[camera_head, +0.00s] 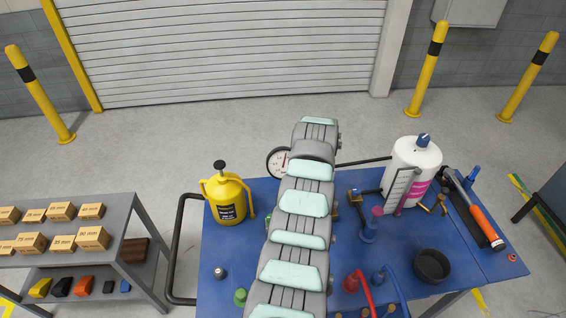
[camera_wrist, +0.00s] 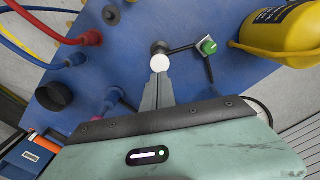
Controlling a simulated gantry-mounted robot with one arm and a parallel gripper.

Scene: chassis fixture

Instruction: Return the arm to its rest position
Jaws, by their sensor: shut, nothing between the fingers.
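My arm (camera_head: 303,205) reaches out over the blue table (camera_head: 232,285) in the head view, and its own links hide my gripper there. In the wrist view my gripper (camera_wrist: 160,80) is shut, its two grey fingers together and empty. Its tips point at a fitting with a round white face (camera_wrist: 160,63), which stands on the blue table. I cannot tell whether the tips touch it.
A yellow sprayer (camera_head: 227,196) stands left of my arm. A white bottle (camera_head: 411,168), a black bowl (camera_head: 432,265) and a red hose (camera_head: 365,287) are to the right. A pressure gauge (camera_head: 279,162) shows beside the arm's far end. A shelf (camera_head: 128,215) with labelled blocks stands at left.

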